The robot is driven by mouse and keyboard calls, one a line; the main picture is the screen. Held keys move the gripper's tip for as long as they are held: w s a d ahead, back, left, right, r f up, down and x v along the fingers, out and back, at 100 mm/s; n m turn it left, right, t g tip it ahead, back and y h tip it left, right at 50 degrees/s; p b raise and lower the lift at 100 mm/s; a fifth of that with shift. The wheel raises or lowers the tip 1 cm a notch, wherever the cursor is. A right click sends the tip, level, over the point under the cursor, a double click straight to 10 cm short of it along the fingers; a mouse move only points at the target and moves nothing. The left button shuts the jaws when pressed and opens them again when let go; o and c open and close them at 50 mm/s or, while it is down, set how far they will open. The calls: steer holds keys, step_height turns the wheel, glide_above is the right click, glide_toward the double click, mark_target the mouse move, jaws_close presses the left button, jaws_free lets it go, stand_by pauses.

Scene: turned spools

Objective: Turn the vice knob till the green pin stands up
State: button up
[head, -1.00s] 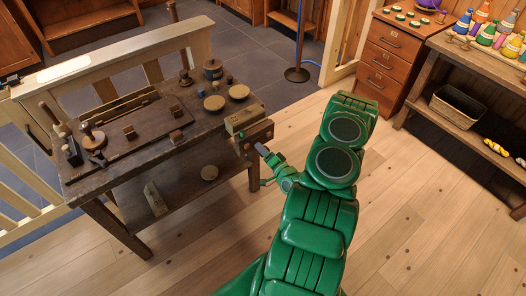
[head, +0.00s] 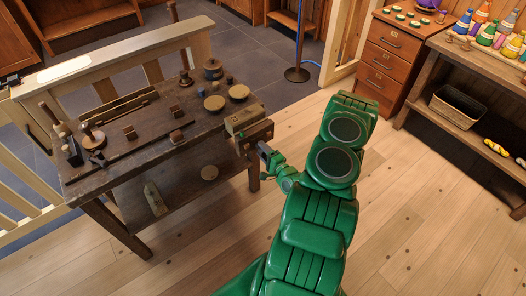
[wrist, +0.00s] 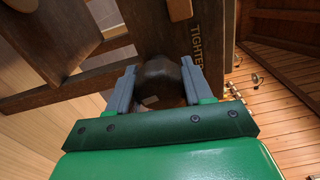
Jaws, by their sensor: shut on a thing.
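The vice (head: 247,122) is a pale wooden block with a dark jaw at the right end of the workbench. The dark round vice knob (wrist: 158,72) sits between my gripper's two grey fingers in the wrist view, one on each side. My gripper (wrist: 160,84) is shut on the knob. In the head view my gripper (head: 264,151) is at the vice's front face, and the knob is mostly hidden there. A small green spot (head: 240,134) shows on the vice; it is too small to tell whether the pin is standing.
The workbench (head: 135,155) carries several turned pieces and tools, with a lower shelf beneath. Lettering starting "TIGHTE" (wrist: 196,40) is on the dark wood beside the knob. A drawer cabinet (head: 388,60) and a shelf with a basket (head: 458,105) stand right. The floor between is clear.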

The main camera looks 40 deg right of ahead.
steer(key=shift+a+f, duration=0.15)
steer(key=shift+a, duration=0.05)
steer(key=o, duration=0.8)
steer(key=shift+c, duration=0.2)
steer(key=shift+o, duration=1.3)
steer(key=shift+d, duration=0.1)
steer(key=shift+s, duration=0.15)
steer(key=s, duration=0.7)
steer(key=shift+s, duration=0.25)
